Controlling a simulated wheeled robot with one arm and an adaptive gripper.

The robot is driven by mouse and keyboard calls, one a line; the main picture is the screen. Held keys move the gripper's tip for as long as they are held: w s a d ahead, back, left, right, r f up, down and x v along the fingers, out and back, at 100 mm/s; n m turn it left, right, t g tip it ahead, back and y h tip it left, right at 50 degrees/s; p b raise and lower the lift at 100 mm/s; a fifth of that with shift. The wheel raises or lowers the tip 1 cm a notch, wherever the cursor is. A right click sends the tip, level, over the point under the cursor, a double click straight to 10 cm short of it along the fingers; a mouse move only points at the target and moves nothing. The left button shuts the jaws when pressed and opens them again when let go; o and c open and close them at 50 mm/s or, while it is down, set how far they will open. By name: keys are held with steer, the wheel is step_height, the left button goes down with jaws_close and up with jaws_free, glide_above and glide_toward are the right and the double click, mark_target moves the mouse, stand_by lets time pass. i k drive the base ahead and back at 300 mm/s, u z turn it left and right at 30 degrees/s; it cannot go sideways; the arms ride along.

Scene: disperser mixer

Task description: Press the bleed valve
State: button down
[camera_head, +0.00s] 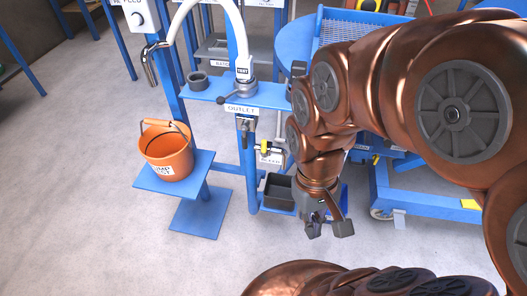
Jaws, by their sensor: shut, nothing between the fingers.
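A small valve with a yellow lever (265,146) sits on the blue stand, right of the outlet pipe. A white label (271,158) just below it is too small to read surely, so I cannot be certain that this is the bleed valve. My gripper (328,229) points down at the lower middle of the view, to the right of and lower in the picture than this valve. It is shut and empty, apart from the valve. My copper arm comes in from the right and hides part of the stand behind it.
An orange bucket (167,150) stands on a blue platform (150,182) at left. A black bin (277,192) is low behind my gripper. The outlet shelf (213,91) and white hose (239,30) are above. A blue cart (430,203) is at right. Floor at lower left is clear.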

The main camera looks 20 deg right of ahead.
mark_target(265, 153)
steer(key=u, duration=0.65)
steer(key=k, duration=0.4)
steer(key=u, duration=1.25)
